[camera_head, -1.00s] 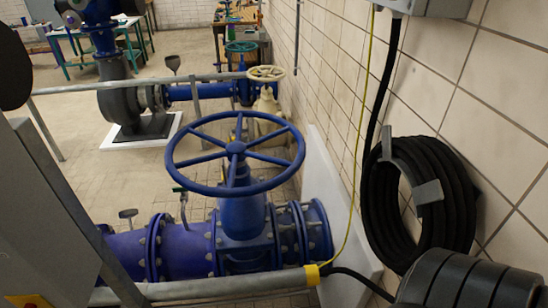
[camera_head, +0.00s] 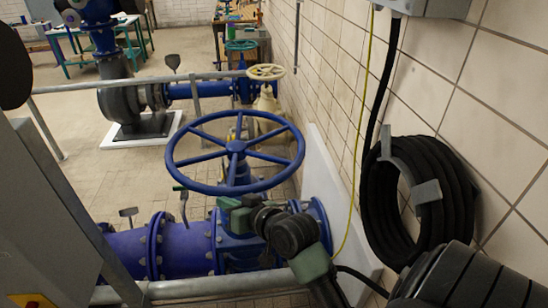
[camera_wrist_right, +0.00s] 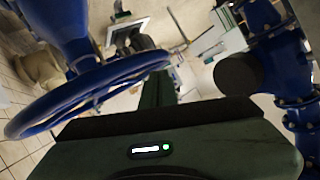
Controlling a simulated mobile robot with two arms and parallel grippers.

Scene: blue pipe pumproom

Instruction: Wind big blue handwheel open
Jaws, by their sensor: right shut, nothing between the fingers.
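The big blue handwheel (camera_head: 235,190) sits level on top of its blue valve in the middle of the head view. Its rim also shows at the left of the right wrist view (camera_wrist_right: 95,88). My right gripper (camera_head: 226,203) is shut and empty. In the head view it is just below the near part of the wheel rim, in front of the valve neck. I cannot tell whether it touches the wheel. My right arm covers part of the valve body and its right flange. My left gripper is not in view.
A grey rail (camera_head: 215,288) runs across in front of the valve. A coiled black hose (camera_head: 377,205) hangs on the tiled wall (camera_head: 470,100) at the right. A cream handwheel (camera_head: 267,72) stands behind. A grey cabinet (camera_head: 45,220) fills the left edge.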

